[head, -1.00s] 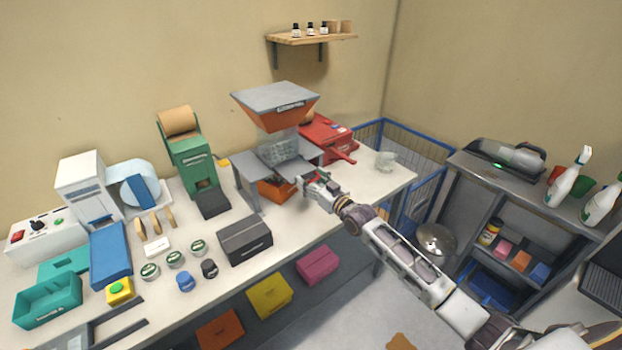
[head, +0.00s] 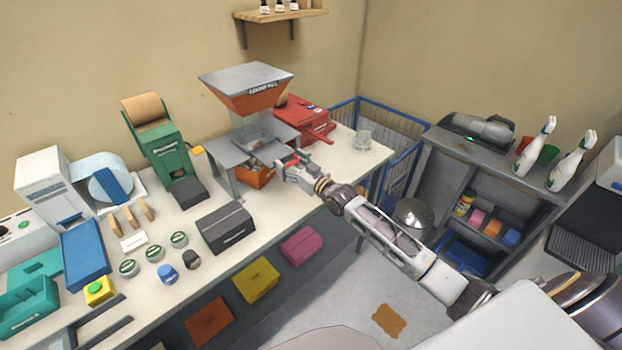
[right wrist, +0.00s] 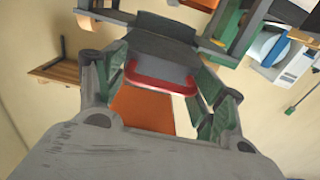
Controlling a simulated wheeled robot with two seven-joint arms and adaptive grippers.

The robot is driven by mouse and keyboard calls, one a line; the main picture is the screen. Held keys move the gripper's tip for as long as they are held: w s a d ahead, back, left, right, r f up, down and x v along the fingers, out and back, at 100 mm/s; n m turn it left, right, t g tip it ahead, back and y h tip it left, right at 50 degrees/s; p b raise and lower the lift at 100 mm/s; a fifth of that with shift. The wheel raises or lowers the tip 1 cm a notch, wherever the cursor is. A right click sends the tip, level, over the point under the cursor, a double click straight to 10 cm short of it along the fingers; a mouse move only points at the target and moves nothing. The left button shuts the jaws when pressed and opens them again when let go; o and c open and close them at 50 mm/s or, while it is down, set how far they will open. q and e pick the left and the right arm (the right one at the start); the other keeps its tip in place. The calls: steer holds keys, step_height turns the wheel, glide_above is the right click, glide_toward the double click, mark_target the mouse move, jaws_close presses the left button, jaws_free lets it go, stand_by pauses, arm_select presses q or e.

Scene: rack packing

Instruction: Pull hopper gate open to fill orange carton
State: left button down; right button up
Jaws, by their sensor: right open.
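The hopper (head: 242,101) has a grey lid, an orange funnel and a clear chamber (head: 255,129), and stands on a grey stand at the table's back. The orange carton (head: 258,179) sits under it, with small pieces seeming to show at its top. My right gripper (head: 284,170) is at the stand's right front. In the right wrist view the red-edged gate handle (right wrist: 160,85) lies between its spread fingers. The gripper is open; whether a finger touches the handle I cannot tell. Part of the carton (right wrist: 142,110) shows below the handle. My left gripper is out of view.
A blue wire cage (head: 400,150) and a grey shelf unit (head: 440,150) are at the right.

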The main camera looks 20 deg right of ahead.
steer(key=v, duration=1.1)
steer(key=shift+s, duration=0.35)
stand_by(0.5)
